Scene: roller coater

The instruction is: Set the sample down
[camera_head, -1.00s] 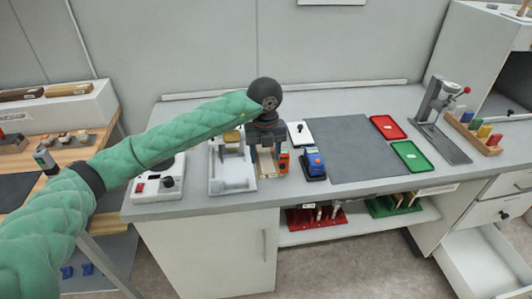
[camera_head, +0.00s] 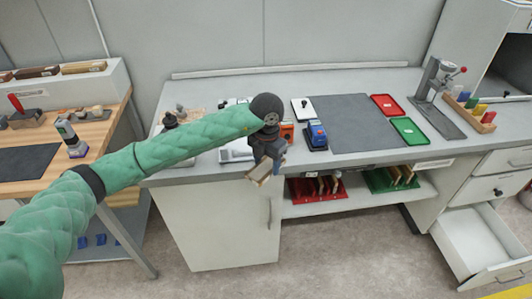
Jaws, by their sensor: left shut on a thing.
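My left gripper (camera_head: 268,152) hangs below its dark wrist, in front of the counter's front edge. It is shut on a pale tan piece (camera_head: 258,174), which seems to be the sample; the fingers partly hide it. The piece is apart from the counter top (camera_head: 222,174) and shows against the white cabinet front. A dark grey mat (camera_head: 352,124) lies flat on the counter to the right. A red tray (camera_head: 387,104) and a green tray (camera_head: 409,131) lie beside the mat. My right gripper is not in view.
A blue-topped device (camera_head: 317,134) and a white plate (camera_head: 302,109) stand between the gripper and the mat. My left arm hides part of the equipment behind it. A metal stand (camera_head: 437,95) is at the right. An open drawer (camera_head: 484,234) juts out at lower right.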

